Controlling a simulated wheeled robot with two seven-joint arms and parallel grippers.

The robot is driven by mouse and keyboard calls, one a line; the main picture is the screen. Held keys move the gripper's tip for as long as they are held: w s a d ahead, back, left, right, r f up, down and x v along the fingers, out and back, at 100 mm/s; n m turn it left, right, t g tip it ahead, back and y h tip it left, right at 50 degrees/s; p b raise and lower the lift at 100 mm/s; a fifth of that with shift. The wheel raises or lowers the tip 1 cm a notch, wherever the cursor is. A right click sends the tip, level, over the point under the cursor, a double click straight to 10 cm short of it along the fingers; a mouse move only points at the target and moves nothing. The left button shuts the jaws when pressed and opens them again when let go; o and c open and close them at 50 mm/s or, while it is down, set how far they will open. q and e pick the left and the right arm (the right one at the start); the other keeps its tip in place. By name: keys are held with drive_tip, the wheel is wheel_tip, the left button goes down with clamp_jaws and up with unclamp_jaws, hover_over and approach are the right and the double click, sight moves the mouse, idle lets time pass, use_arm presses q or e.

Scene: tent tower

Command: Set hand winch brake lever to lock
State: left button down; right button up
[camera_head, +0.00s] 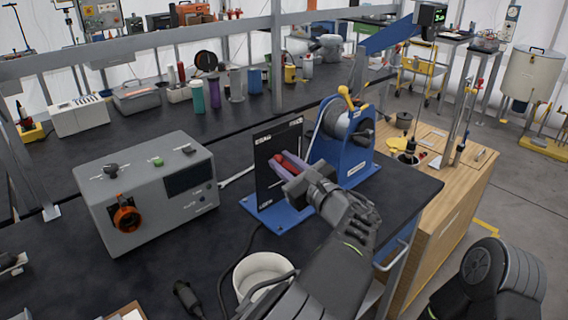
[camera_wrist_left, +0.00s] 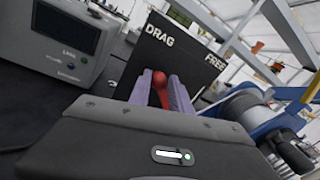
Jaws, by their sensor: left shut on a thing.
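The hand winch (camera_head: 360,158) has a blue frame, a grey drum and a yellow-knobbed handle, and stands on the dark bench. A black label panel (camera_head: 268,178) stands at its left on a blue base. In the left wrist view the panel (camera_wrist_left: 172,52) reads DRAG at left and FREE at right; no lock label is readable. The red brake lever (camera_wrist_left: 160,90) lies between the purple finger pads of my left gripper (camera_wrist_left: 162,96), which is shut on it. In the head view my left gripper (camera_head: 283,166) reaches the panel's front. My right gripper is not in view.
A grey control box (camera_head: 150,190) with an orange-ringed knob stands left of the winch. A white bucket (camera_head: 262,272) and a dark cable lie in front. A wooden cabinet (camera_head: 440,200) adjoins the bench at right. Bottles and tools line the back.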

use_arm(q)
drive_tip(key=shift+f, duration=0.15)
drive_tip(key=f+n+b, duration=0.2)
drive_tip(key=b, duration=0.2)
drive_tip(key=s+a+f+n+b, duration=0.1)
drive_tip(key=f+n+b, duration=0.1)
drive_tip(key=b, duration=0.3)
drive_tip(key=s+a+f+n+b, duration=0.1)
drive_tip(key=f+b, duration=0.1)
drive_tip(key=b, duration=0.2)
drive_tip(key=shift+s+a+f+n+y, duration=0.15)
drive_tip(key=shift+s+f+n+y, duration=0.05)
drive_tip(key=shift+f+n+y, duration=0.2)
drive_tip(key=shift+s+a+f+n+t+b, duration=0.1)
drive_tip(key=shift+f+n+t+b, duration=0.2)
drive_tip(key=shift+n+b, duration=0.65)
drive_tip(key=shift+r+m, duration=0.1)
drive_tip(key=shift+m, duration=0.15)
drive_tip(key=c, duration=1.2)
unclamp_jaws()
drive_tip(key=shift+c, duration=0.2)
drive_tip(key=shift+v, duration=3.9)
